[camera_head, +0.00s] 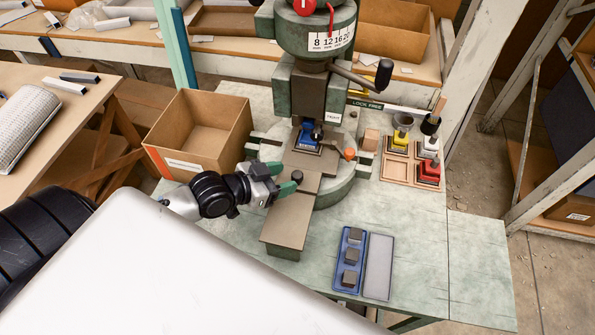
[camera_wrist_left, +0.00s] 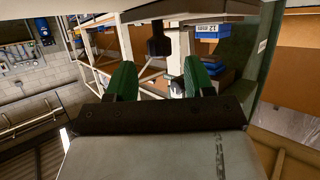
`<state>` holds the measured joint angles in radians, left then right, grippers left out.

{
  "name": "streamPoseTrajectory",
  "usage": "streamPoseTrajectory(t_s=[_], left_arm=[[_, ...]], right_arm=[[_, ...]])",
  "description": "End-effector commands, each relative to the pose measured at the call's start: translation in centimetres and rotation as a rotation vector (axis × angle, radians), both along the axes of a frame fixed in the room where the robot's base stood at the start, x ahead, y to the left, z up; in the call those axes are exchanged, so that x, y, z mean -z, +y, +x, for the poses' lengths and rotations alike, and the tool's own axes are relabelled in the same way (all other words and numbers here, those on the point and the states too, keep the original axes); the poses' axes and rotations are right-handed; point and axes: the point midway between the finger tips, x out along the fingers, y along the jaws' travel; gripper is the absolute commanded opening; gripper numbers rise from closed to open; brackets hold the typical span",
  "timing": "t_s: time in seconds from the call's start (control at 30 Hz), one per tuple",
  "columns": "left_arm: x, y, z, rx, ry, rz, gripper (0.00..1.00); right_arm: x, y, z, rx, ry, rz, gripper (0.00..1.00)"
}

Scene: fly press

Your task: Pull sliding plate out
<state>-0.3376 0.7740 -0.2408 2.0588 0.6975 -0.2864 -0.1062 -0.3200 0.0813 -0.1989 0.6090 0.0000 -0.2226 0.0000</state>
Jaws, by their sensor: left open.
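The fly press (camera_head: 308,95) is a green machine standing on a pale green bench. Its brown sliding plate (camera_head: 290,222) reaches from under the ram toward the front of the bench. A small dark knob (camera_head: 297,176) stands on the plate. A blue fixture (camera_head: 308,136) sits under the ram. My left gripper (camera_head: 283,178) has green fingers and is open beside the knob, on its left. In the left wrist view, a dark knob-like shape (camera_wrist_left: 160,40) shows beyond and between the open fingers (camera_wrist_left: 160,78); contact is not visible. My right gripper is out of view.
A cardboard box (camera_head: 200,130) stands left of the press. A blue tray (camera_head: 338,284) with dark blocks and a grey strip (camera_head: 378,266) lie at the front. A wooden holder (camera_head: 398,170) with yellow and red pieces is at right. The bench's front right is clear.

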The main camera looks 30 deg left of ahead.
Motion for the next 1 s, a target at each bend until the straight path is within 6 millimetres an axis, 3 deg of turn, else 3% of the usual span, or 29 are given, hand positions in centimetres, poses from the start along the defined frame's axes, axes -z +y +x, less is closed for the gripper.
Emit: streamPoseTrajectory(t_s=[0.27, 0.67, 1.0], left_arm=[[1.4, -1.8, 3.1, -0.002, 0.0, -0.002, 0.53], [1.8, -2.2, 3.7, 0.001, 0.002, -0.001, 0.53], [1.8, -2.2, 3.7, 0.0, 0.001, 0.0, 0.02]], right_arm=[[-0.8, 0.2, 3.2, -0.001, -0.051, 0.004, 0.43], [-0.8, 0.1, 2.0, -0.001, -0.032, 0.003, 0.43], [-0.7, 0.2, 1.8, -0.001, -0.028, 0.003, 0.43]])
